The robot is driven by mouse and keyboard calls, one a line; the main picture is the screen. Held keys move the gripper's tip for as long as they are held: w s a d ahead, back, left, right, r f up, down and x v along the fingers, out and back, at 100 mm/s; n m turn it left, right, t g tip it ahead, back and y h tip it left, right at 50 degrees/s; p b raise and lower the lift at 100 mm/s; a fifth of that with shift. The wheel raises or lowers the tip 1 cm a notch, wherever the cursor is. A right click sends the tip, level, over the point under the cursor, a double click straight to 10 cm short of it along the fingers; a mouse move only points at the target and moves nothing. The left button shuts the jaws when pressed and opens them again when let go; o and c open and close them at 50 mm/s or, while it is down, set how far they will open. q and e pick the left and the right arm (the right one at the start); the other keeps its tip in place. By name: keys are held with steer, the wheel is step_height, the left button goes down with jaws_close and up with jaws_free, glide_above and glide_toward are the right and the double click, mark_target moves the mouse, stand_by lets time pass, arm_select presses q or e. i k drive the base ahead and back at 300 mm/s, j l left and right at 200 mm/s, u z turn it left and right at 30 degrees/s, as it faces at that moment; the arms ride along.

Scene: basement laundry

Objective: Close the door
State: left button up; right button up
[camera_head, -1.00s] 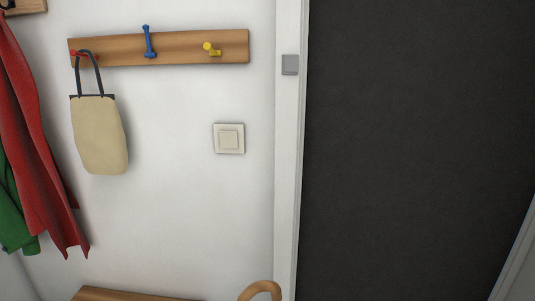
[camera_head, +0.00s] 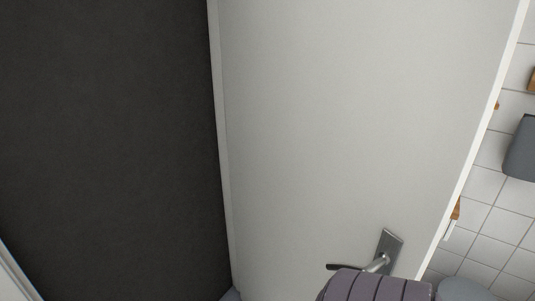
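The white door (camera_head: 340,130) stands open and fills the middle of the head view. Its left edge borders the dark opening (camera_head: 105,150). Its free edge is at the right. A metal handle plate (camera_head: 390,245) with a lever sits low on the door near that free edge. A purple-grey ribbed shape (camera_head: 375,287) at the bottom edge overlaps the door just below the lever. I cannot tell whether it touches the door. No fingers of either gripper can be made out.
A white tiled wall (camera_head: 490,215) shows past the door's free edge, with a dark grey object (camera_head: 522,148) on it. A grey rounded object (camera_head: 463,290) is at the lower right. A pale frame edge (camera_head: 18,275) is at the lower left.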

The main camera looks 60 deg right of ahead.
mark_target(356, 129)
steer(key=k+l, duration=0.2)
steer(key=l, duration=0.15)
steer(key=k+l, duration=0.2)
steer(key=l, duration=0.15)
steer(key=k+l, duration=0.45)
steer(key=l, duration=0.25)
steer(key=k+l+z, duration=0.1)
steer(key=l, duration=0.25)
steer(key=k+l, duration=0.5)
steer(key=l, duration=0.25)
steer(key=k+l, duration=0.2)
steer(key=l, duration=0.15)
steer(key=k+j, duration=0.25)
steer(key=j+z, duration=0.05)
steer(key=j, duration=0.05)
